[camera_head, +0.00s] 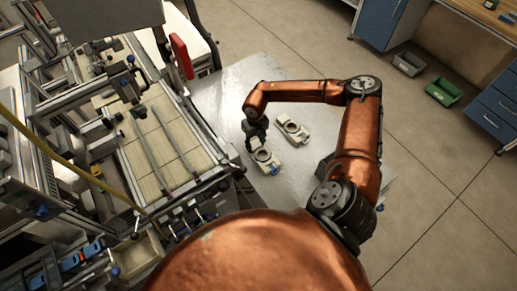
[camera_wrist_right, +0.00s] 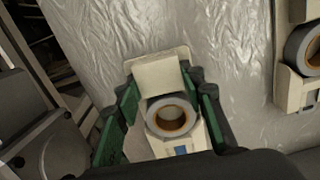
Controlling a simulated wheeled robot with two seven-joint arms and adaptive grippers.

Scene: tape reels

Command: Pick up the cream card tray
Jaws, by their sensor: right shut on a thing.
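A cream card tray (camera_head: 266,160) holding a grey tape reel is at my right gripper (camera_head: 253,147) over the silver-covered table. In the right wrist view the tray (camera_wrist_right: 157,76) lies between the green fingers, which are shut on its sides. The grey tape reel (camera_wrist_right: 152,117) with a brown core sits in it, near a small blue patch. I cannot tell whether the tray is clear of the table. My left gripper is not in view.
A second cream tray with a reel (camera_head: 292,128) lies beside it; it also shows in the right wrist view (camera_wrist_right: 288,92). The silver table (camera_head: 222,92) is otherwise mostly bare. A conveyor machine (camera_head: 160,140) stands on the left. Blue cabinets (camera_head: 380,20) and a green bin (camera_head: 443,91) stand beyond.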

